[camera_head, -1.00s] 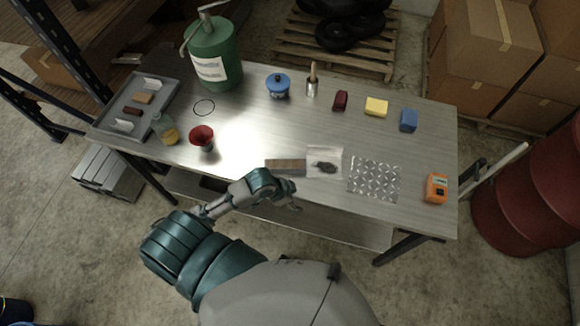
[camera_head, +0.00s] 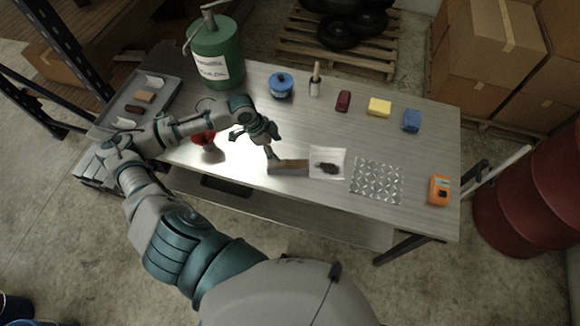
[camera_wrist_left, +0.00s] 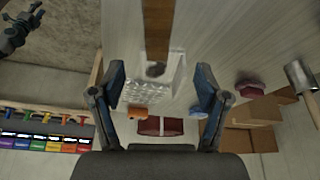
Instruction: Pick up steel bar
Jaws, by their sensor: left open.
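The steel bar (camera_head: 288,167), a short grey-brown block, lies near the front edge of the table. In the left wrist view the bar (camera_wrist_left: 158,28) runs in from the top edge as a brown strip, in line with the gap between the fingers. My left gripper (camera_head: 273,142) is open and empty, just above and behind the bar's left end. Its two fingers (camera_wrist_left: 160,78) stand wide apart in the wrist view. A dark hand-like part at the wrist view's top left looks like my right gripper (camera_wrist_left: 20,28); its jaw state is unclear.
A clear bag with a dark item (camera_head: 327,163) lies right beside the bar, then a tread plate (camera_head: 377,181) and an orange device (camera_head: 438,190). A red funnel (camera_head: 204,140) stands left, partly behind my arm. The table's middle (camera_head: 320,122) is clear.

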